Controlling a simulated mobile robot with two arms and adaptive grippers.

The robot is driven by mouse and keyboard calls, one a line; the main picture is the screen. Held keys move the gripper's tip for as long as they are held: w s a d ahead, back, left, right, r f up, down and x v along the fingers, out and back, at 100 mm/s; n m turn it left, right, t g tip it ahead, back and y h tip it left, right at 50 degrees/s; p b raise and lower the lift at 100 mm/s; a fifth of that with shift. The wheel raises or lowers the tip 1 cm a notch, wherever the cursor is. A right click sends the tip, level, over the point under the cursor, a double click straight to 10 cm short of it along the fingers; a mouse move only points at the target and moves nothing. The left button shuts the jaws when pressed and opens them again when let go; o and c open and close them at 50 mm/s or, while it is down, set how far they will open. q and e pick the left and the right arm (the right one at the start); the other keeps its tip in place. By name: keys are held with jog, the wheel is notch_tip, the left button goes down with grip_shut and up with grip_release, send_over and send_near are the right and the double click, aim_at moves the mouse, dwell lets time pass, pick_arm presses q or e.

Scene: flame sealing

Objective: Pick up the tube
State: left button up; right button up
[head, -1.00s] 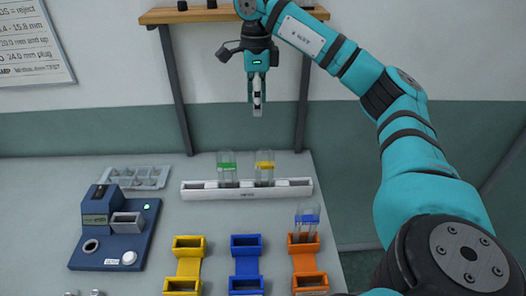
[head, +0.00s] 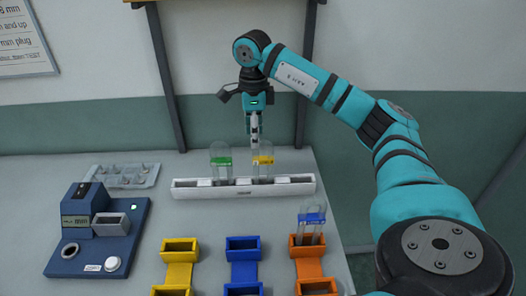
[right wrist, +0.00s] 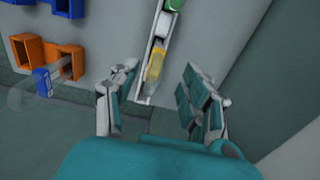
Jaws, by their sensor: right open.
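A clear tube with a yellow band (head: 263,160) stands in the white rack (head: 205,192). A clear tube with a green band (head: 221,161) stands to its left in the same rack. A third clear tube with a blue band (head: 312,218) stands in the orange holder (head: 308,251). My right gripper (head: 255,140) points down at the top of the yellow-banded tube and overlaps it in the head view. In the right wrist view its fingers (right wrist: 162,98) are spread, with the yellow-banded tube (right wrist: 155,66) seen between and beyond them. My left gripper is out of view.
A blue device (head: 92,240) with a small display sits at the left, with a clear tray (head: 125,176) behind it. Yellow (head: 179,265) and blue (head: 243,265) holders stand left of the orange one. A shelf post (head: 305,85) rises behind the gripper.

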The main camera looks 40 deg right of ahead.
aim_at(256, 158)
jog(key=shift+d+f, duration=0.1)
jog(key=shift+f, duration=0.8)
jog(key=shift+s+f+p, duration=0.15)
jog(key=shift+f+p, duration=0.25)
jog(key=shift+f, duration=0.15)
notch_tip(256, 158, down, 4)
jog(key=shift+s+r+p, duration=0.1)
jog(key=shift+r+p, duration=0.1)
jog(key=shift+p, duration=0.5)
jog(key=shift+f, duration=0.4)
grip_shut()
